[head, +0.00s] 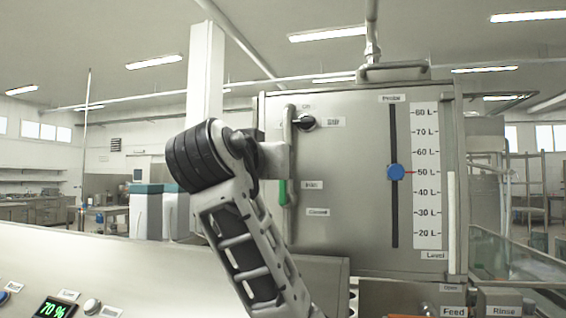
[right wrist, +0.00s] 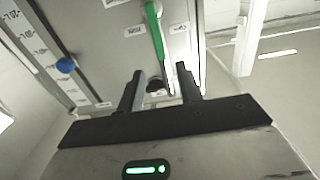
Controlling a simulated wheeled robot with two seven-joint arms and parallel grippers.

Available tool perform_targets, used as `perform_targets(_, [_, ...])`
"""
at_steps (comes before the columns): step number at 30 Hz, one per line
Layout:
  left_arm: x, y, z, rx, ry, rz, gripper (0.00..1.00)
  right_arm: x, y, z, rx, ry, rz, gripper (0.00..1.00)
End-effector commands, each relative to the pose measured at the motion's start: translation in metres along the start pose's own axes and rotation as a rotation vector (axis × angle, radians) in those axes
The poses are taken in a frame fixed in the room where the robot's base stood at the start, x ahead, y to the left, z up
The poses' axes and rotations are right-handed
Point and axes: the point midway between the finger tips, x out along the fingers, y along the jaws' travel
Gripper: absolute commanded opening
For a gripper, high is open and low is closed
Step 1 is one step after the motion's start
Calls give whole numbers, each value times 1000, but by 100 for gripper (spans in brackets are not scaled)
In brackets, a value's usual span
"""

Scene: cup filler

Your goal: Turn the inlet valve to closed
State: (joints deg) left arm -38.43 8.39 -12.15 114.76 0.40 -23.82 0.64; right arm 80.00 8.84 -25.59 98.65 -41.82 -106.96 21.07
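The inlet valve has a green handle (head: 283,192) on the front of the steel tank, left of the "Inlet" label. It hangs near vertical, its lower end just above the height of the "Closed" label (head: 317,212). In the right wrist view, which is upside down, the green handle (right wrist: 154,28) runs from the top edge toward my fingers. My right gripper (right wrist: 160,70) is open, with a grey bar in line with the handle showing between its fingers. I cannot tell whether it touches. In the head view my right wrist hides part of the valve. My left gripper is out of view.
A black knob (head: 303,122) sits close to the valve. A blue probe slider (head: 396,172) stands near 50 L beside the level scale (head: 427,175). A control panel with a 70 % display (head: 54,310) is at lower left. Room beyond the tank is open at left.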

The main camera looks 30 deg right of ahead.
Motion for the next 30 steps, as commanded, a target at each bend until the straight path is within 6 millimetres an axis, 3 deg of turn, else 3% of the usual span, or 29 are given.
perform_targets(6, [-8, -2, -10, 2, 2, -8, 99, 50, 1, -3, -3, -2, 5, 35])
perform_targets(13, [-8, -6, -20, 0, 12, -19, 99, 88, 1, -2, -1, -2, 3, 35])
perform_targets(18, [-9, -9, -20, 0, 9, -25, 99, 100, 0, -1, 1, 0, 1, 35])
perform_targets(27, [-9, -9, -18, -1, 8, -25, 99, 102, 0, 0, 1, 0, 0, 35])
perform_targets(28, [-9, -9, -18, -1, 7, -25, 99, 102, 0, 0, 1, 0, 0, 33])
perform_targets(30, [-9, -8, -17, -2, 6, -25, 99, 102, 0, 0, 1, 0, 0, 13])
